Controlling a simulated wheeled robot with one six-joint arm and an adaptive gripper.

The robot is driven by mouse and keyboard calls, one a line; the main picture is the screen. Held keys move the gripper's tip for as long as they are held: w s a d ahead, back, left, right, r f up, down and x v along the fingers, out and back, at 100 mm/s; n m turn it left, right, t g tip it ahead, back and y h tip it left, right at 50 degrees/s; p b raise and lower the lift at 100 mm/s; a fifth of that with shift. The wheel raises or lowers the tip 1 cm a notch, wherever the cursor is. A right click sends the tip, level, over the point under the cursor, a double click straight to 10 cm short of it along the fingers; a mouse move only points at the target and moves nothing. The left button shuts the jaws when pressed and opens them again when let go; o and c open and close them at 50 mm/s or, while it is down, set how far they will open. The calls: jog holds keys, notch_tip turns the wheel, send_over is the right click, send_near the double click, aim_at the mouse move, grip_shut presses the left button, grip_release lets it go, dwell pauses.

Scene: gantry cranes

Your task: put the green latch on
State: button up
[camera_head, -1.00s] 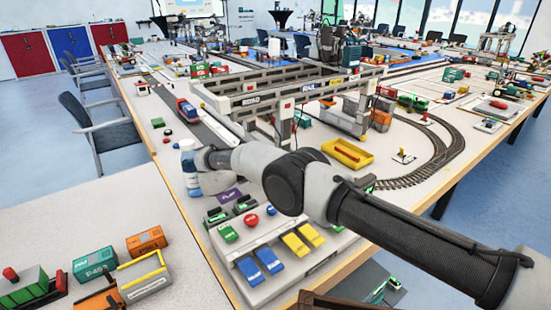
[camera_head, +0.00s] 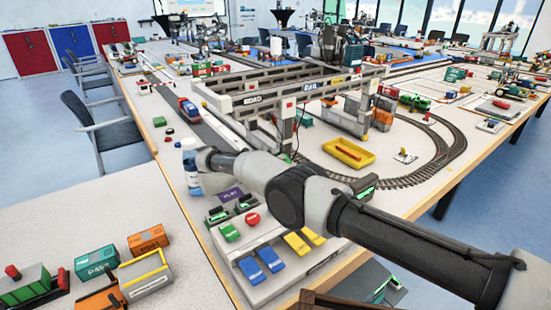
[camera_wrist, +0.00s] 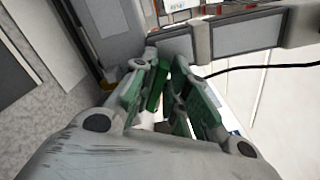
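A grey control panel (camera_head: 282,272) lies at the near table edge in the camera_head view. A green button (camera_head: 229,231) shows at its left, beside a red button (camera_head: 252,219). Two dark switches with green parts (camera_head: 217,214) sit along its back. I cannot tell for sure which green part is the latch. Blue rockers (camera_head: 261,264) and yellow rockers (camera_head: 304,240) are at its front. My arm reaches over the panel's back edge and hides some of it. My gripper (camera_wrist: 165,66) shows in the wrist view, its green-padded fingers nearly together with nothing visible between them.
A grey gantry crane (camera_head: 262,98) stands behind my wrist; a beam also fills the top of the wrist view. A white and blue bottle-like thing (camera_head: 190,172) is left of my wrist. A yellow tray (camera_head: 348,153) lies to the right. Colored containers (camera_head: 96,262) sit at lower left.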

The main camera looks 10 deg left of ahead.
aim_at(283, 130)
jog(key=shift+o, duration=0.8)
notch_tip(283, 130, up, 10)
